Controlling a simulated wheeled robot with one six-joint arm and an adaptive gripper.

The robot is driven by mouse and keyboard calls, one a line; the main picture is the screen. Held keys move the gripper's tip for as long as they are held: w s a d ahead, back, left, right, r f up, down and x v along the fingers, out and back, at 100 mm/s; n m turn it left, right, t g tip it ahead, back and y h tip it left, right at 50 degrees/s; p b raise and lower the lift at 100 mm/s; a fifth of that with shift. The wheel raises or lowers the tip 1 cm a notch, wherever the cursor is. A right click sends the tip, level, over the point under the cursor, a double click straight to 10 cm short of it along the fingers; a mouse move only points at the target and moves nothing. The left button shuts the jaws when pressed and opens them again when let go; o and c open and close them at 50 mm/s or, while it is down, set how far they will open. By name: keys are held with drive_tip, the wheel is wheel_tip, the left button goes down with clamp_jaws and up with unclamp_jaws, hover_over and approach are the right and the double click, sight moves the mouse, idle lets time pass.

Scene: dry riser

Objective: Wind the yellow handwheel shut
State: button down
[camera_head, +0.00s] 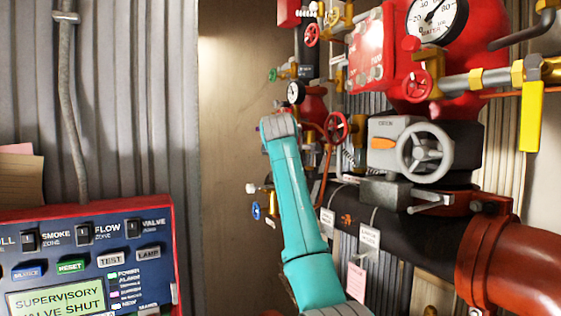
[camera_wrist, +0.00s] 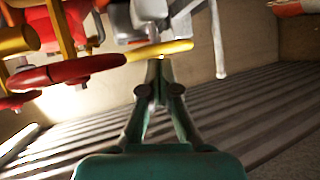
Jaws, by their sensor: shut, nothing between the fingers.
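In the wrist view a yellow rim (camera_wrist: 172,48), seen nearly edge-on, appears to be the yellow handwheel. It lies just beyond the tips of my gripper (camera_wrist: 158,66). The fingers are shut together with nothing between them. The tips overlap the rim's lower edge in the picture; I cannot tell whether they touch it. The hub and spokes cannot be made out. In the head view my teal arm rises in the middle, and neither my gripper nor a yellow handwheel can be made out there.
Red handwheels (camera_wrist: 70,72) stand left of my gripper in the wrist view. A pale rod (camera_wrist: 217,40) hangs at its right. In the head view a grey handwheel (camera_head: 424,152), a gauge (camera_head: 437,17) and a dark pipe (camera_head: 385,232) fill the right. An alarm panel (camera_head: 85,255) stands lower left.

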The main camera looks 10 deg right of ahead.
drive_tip(key=shift+d+f, duration=0.15)
drive_tip(key=shift+f, duration=0.3)
drive_tip(key=shift+s+a, duration=0.3)
drive_tip(key=shift+a, duration=0.65)
drive_tip(key=shift+s+a, duration=0.3)
drive_tip(key=shift+a, duration=0.65)
